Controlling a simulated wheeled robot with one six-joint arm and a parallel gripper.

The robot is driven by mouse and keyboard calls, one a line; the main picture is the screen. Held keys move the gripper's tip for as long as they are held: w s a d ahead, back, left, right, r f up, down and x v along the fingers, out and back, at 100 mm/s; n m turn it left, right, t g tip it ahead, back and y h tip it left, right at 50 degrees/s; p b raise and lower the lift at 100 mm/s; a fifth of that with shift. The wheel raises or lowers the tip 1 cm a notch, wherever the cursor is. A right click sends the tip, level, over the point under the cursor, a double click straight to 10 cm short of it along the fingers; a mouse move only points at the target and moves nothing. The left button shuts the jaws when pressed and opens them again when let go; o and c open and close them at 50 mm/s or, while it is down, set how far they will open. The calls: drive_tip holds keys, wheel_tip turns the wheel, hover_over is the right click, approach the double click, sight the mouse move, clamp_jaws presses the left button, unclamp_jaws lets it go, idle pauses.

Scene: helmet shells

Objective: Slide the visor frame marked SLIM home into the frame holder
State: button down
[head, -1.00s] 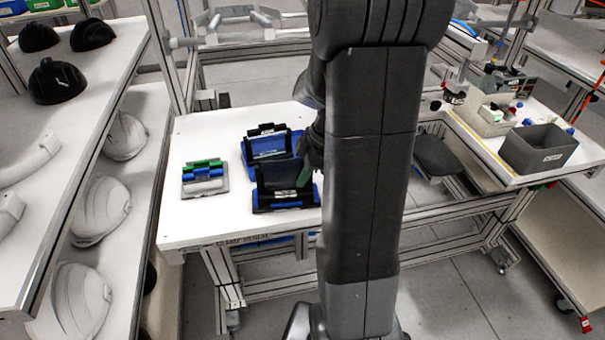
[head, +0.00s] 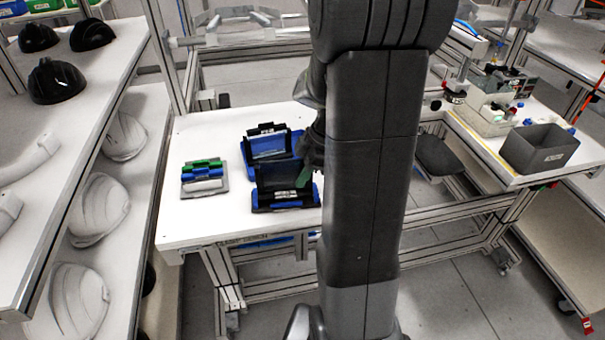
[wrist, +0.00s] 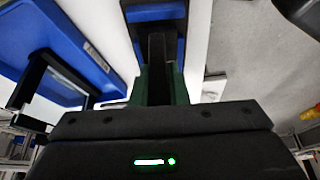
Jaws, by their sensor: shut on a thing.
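My gripper (head: 306,172) is shut on a black part at the right side of the front black visor frame (head: 274,176). In the wrist view the green fingertips of my gripper (wrist: 161,84) close on this black bar (wrist: 157,52). The frame stands at a blue-and-black holder (head: 285,203) with a pale label. In the wrist view a blue piece (wrist: 155,12) lies just beyond the bar. I cannot tell how deep the frame sits. The word SLIM is not readable. My arm hides the frame's right side in the head view.
Behind stands a blue tray (head: 299,140) with another dark-rimmed panel (head: 268,145). To the left lies a grey rack (head: 204,188) with green, blue and white pieces. The white table (head: 205,228) is clear in front. White helmet shells (head: 100,208) stand on the left shelf.

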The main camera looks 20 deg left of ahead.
drive_tip(key=shift+f+b, duration=0.9)
drive_tip(key=shift+f, duration=0.1)
drive_tip(key=c, duration=1.3)
unclamp_jaws()
drive_tip(key=shift+c, duration=0.2)
drive_tip(key=shift+r, duration=0.1)
drive_tip(key=v, duration=1.3)
drive_tip(key=shift+r+p, duration=0.3)
drive_tip(key=shift+p, duration=0.05)
drive_tip(key=shift+d, duration=0.1)
drive_tip(key=x, duration=1.4)
drive_tip(key=shift+b, duration=0.3)
drive_tip(key=shift+w+r, duration=0.1)
drive_tip(key=shift+r, duration=0.2)
